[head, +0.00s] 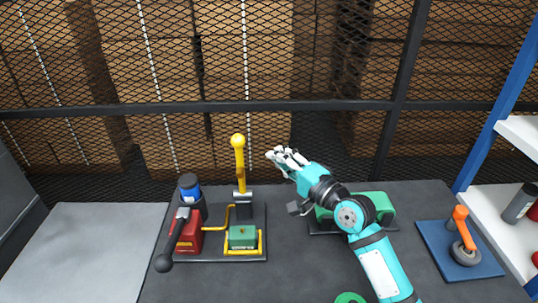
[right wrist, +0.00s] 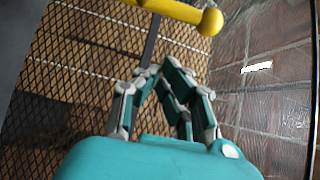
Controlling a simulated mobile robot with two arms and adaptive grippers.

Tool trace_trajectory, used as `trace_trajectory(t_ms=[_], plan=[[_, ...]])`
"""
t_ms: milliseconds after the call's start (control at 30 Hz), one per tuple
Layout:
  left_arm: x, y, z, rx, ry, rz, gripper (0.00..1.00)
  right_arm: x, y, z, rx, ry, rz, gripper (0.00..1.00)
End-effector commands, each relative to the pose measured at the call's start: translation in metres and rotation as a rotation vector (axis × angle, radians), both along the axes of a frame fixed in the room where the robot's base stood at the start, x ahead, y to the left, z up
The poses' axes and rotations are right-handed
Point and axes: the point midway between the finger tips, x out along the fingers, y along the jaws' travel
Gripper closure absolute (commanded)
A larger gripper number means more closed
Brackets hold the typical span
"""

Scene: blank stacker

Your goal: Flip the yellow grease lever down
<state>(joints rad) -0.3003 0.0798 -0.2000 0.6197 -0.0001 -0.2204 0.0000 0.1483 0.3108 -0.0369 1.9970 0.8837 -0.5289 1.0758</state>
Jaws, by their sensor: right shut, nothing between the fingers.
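The yellow grease lever (head: 239,165) stands upright on its dark base plate (head: 215,257), its round knob on top, in the head view. The lever also shows at the top edge of the right wrist view (right wrist: 172,9), with its knob to the right. My right gripper (head: 273,157) is to the right of the lever's upper part, apart from it in the picture. Its fingers (right wrist: 158,70) are closed together and hold nothing. My left gripper is not in view.
A red unit (head: 188,234) with a black-knobbed handle, a blue-banded canister (head: 190,190) and a green block (head: 242,237) share the lever's base. A green machine (head: 372,205) is partly behind my right arm. An orange-handled tool (head: 462,230) and shelves stand right. Mesh fencing closes the back.

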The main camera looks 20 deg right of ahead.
Motion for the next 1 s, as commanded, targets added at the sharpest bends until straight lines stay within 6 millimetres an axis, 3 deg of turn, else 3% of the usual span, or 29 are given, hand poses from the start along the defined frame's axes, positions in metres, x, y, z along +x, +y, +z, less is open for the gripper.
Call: trace_trajectory(t_ms=[467, 700, 1000], plan=[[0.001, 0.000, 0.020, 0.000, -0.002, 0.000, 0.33, 0.080, 0.039, 0.008, 0.000, 0.000, 0.002, 1.00], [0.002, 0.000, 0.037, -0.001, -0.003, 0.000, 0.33, 0.050, 0.051, 0.005, 0.001, 0.002, 0.002, 1.00], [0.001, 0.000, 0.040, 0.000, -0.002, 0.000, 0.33, 0.042, 0.055, 0.002, -0.001, 0.001, 0.001, 1.00]])
